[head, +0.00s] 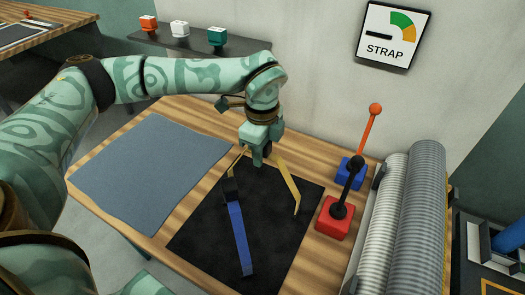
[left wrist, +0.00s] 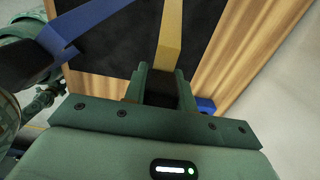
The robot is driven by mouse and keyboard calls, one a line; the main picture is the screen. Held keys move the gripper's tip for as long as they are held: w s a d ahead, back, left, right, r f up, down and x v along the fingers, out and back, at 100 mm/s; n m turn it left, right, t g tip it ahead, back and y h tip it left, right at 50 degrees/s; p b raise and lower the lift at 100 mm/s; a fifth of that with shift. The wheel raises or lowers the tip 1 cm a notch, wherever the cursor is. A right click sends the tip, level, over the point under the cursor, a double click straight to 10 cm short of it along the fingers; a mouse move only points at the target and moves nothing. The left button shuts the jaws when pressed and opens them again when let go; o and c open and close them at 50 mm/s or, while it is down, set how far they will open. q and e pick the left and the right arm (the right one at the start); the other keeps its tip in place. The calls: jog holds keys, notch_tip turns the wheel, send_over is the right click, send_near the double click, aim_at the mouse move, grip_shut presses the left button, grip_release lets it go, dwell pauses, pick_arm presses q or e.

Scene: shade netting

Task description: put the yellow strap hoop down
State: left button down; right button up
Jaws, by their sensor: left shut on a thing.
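The yellow strap hoop (head: 287,180) is a thin bent yellow band over the far part of the black mat (head: 205,235). My left gripper (head: 257,158) is shut on it near its upper bend, pointing down. In the left wrist view the yellow band (left wrist: 171,32) runs away from between the jaws of my left gripper (left wrist: 162,82). One leg slants right and down over the mat; part of the other shows left of the jaws. I cannot tell whether its ends touch the mat. My right gripper is not in view.
A grey-blue cloth (head: 150,170) lies left. Right stand a red-based lever (head: 333,217), a blue-based lever (head: 351,168) and grey rolls (head: 410,220). A STRAP gauge (head: 392,35) hangs behind.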

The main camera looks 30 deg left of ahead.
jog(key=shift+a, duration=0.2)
pick_arm(q)
jog(key=c, duration=1.1)
grip_release()
jog(key=shift+f, duration=0.1)
jog(key=shift+c, duration=0.2)
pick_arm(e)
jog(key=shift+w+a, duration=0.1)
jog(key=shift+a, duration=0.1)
pick_arm(q)
notch_tip(320, 180, up, 12)
jog(key=p, duration=0.3)
jog(key=shift+r+p, duration=0.2)
jog(key=shift+p, duration=0.1)
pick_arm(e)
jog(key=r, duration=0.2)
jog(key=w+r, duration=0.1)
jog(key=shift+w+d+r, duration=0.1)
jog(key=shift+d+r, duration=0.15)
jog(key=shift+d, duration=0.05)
